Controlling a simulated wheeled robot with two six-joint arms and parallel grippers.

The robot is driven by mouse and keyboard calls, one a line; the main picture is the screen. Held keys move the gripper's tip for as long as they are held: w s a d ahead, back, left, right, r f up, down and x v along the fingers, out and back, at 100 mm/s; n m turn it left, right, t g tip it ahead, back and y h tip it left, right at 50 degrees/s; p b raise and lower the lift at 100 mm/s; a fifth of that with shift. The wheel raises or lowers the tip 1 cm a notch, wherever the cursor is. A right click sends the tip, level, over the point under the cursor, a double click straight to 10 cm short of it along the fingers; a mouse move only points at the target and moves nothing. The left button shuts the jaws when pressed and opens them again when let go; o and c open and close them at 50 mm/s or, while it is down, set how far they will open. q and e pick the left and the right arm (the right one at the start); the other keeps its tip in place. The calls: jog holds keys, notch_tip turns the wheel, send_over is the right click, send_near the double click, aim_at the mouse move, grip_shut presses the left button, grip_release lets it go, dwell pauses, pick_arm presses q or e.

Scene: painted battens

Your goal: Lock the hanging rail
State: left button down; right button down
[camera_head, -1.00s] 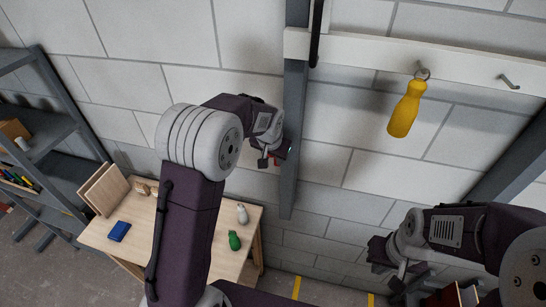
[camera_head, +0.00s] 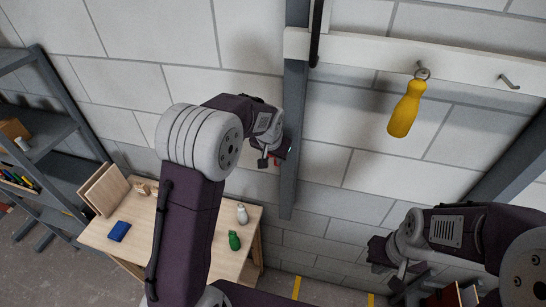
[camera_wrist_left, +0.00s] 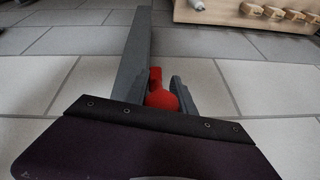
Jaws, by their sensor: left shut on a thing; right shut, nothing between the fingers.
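The white rail (camera_head: 440,60) runs across the top right of the head view, in front of a grey upright post (camera_head: 293,140). A yellow-handled tool (camera_head: 406,108) hangs from it by a ring. My left gripper (camera_head: 272,158) is at the post, below the rail. In the left wrist view my left gripper (camera_wrist_left: 165,95) is shut on a rounded red knob (camera_wrist_left: 158,88) beside the grey post (camera_wrist_left: 135,50). The fingers partly hide the knob. My right gripper (camera_head: 396,277) is low at the right, away from the rail, shut and empty.
A wooden table (camera_head: 180,230) below holds a blue item (camera_head: 119,231), a green bottle (camera_head: 234,240) and a pale bottle (camera_head: 242,213). A grey shelf (camera_head: 50,130) stands at the left. A bare metal hook (camera_head: 509,81) is on the rail.

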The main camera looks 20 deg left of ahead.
dwell(0.5)
pick_arm(q)
jog(key=shift+s+f+t, duration=0.35)
jog(key=shift+t, duration=0.45)
